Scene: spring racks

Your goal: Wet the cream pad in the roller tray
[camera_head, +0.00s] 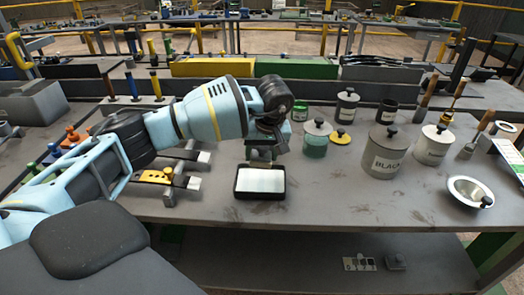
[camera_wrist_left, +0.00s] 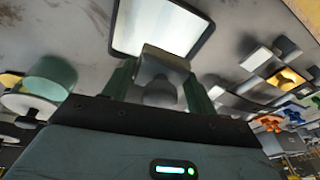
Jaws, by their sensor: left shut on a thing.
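The tray (camera_head: 239,194) is shallow, with a dark rim and a white surface inside. It lies near the table's front edge and also shows in the left wrist view (camera_wrist_left: 127,53). My left gripper (camera_head: 262,153) is at the tray's back edge, pointing down. In the left wrist view, its green fingers (camera_wrist_left: 158,88) are shut on a grey knobbed block (camera_wrist_left: 160,60). The block overlaps the tray's near edge there; I cannot tell whether it touches the white surface. The block's underside is hidden, so I cannot tell whether it is the cream pad. My right gripper is not in view.
A teal jar (camera_head: 315,146), a yellow lid (camera_head: 340,137) and a grey pot marked BLACK (camera_head: 384,158) stand right of the tray. A metal bowl (camera_head: 468,192) is at far right. Flat tools with pale ends (camera_head: 192,183) lie left. The table front between tray and bowl is clear.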

